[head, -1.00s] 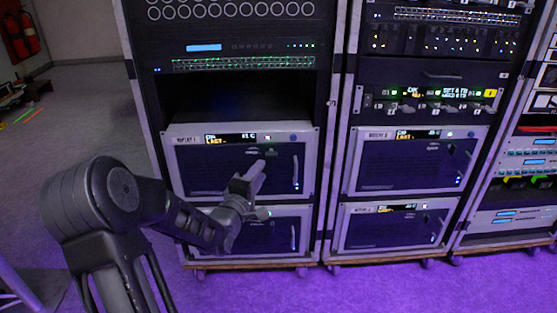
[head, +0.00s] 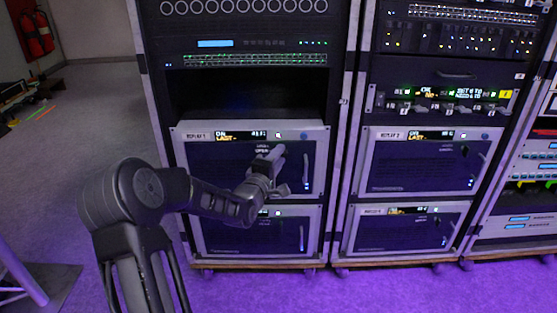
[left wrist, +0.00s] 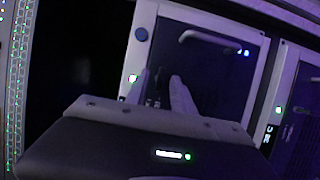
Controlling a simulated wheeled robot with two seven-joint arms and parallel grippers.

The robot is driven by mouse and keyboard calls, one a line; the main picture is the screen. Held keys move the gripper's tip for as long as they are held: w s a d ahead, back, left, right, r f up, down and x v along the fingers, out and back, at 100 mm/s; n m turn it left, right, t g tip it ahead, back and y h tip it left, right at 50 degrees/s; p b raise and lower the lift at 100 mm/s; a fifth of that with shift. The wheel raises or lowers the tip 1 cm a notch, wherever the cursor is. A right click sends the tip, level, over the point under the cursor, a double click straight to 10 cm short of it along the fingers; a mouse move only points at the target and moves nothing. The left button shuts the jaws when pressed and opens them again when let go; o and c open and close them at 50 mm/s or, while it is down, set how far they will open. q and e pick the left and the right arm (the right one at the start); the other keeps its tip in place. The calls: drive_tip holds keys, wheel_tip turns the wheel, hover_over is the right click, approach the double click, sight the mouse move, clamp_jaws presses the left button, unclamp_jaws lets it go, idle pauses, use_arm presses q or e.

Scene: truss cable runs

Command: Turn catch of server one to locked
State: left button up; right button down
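Server one, labelled "REPLAY 1" (head: 196,170), is the upper grey-framed box in the left rack, with a dark front, small display and upright handle at right. It also shows in the left wrist view (left wrist: 215,75), turned sideways. The catch labels, seemingly lock and open, show on its upper front (head: 263,147). The catch itself is hidden or too small to tell. My left gripper (head: 277,155) is in front of the server's face, just beside these labels. In the left wrist view, its two fingers (left wrist: 164,85) stand a little apart. Contact with the catch cannot be told. My right gripper is not in view.
A similar server (head: 225,240) sits directly below, close under my left forearm. The right rack holds two more boxes, the upper one (head: 400,165) to the right. An open dark bay (head: 245,95) is above server one. Purple floor (head: 400,290) lies free in front.

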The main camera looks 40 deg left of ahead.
use_arm(q)
clamp_jaws()
idle(0.3)
idle(0.4)
